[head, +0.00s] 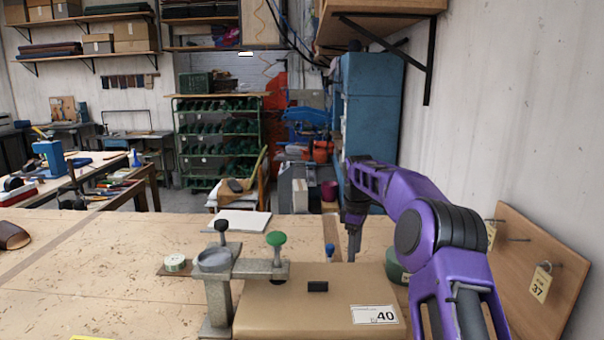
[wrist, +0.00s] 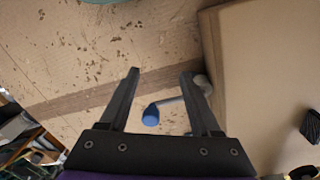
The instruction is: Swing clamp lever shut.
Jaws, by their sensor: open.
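A short upright blue-ended rod, apparently the clamp lever (head: 330,250), stands behind the tan block (head: 262,322) labelled 40. In the wrist view its round blue end (wrist: 150,116) shows between my fingers, with a grey rounded piece (wrist: 203,84) by the right finger at the block's edge. My gripper (head: 353,255) is open and points down, just right of the blue rod in the head view. In the wrist view my gripper (wrist: 160,73) holds nothing. Contact with the rod cannot be told. The rod's lower end is hidden by the block in the head view.
The bench (head: 80,290) is mostly clear at left.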

